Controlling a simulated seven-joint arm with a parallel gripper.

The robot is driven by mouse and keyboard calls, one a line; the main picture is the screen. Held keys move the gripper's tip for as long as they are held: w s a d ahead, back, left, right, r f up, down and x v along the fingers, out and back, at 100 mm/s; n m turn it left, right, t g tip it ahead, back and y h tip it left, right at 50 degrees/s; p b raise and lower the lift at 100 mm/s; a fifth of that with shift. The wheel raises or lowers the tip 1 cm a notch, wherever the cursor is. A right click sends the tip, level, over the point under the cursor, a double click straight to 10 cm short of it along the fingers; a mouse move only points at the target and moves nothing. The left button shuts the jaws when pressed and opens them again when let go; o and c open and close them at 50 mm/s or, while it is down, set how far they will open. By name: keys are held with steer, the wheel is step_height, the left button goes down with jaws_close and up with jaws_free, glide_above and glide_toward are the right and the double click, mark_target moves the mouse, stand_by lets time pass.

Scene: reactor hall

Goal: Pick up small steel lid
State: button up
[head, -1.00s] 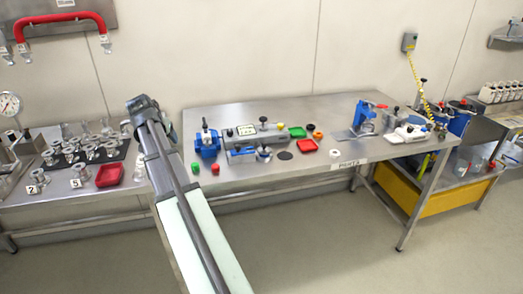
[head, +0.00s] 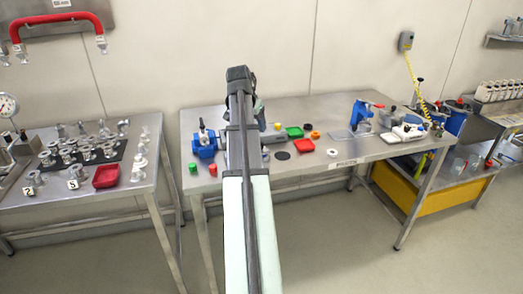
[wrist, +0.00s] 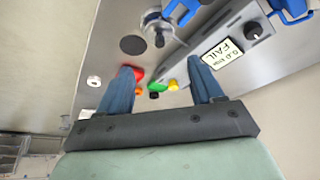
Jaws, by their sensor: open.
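A small round steel piece with a black knob (wrist: 155,22) lies on the steel table near the top of the wrist view; I cannot tell for certain that it is the small steel lid. In the head view it is partly visible just right of my arm (head: 265,154). My gripper (wrist: 163,80) is open, with its two blue fingers spread and nothing held between them. It is above the table, apart from the round piece. In the head view my arm hides the fingers and part of the bench device.
A grey device with a FAIL display (wrist: 222,52) stands beside the round piece. A dark disc (head: 282,155), red tray (head: 304,145), green tray (head: 294,132) and white ring (head: 332,152) lie to the right. A blue clamp (head: 205,145) stands left.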

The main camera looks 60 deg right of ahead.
steer(key=x, duration=0.8)
steer(key=shift+d+f, duration=0.1)
steer(key=shift+f, duration=0.05)
steer(key=shift+d+x, duration=0.2)
steer(key=shift+x, duration=2.4)
steer(key=shift+c, duration=0.3)
steer(key=c, duration=0.7)
steer(key=shift+r, duration=0.2)
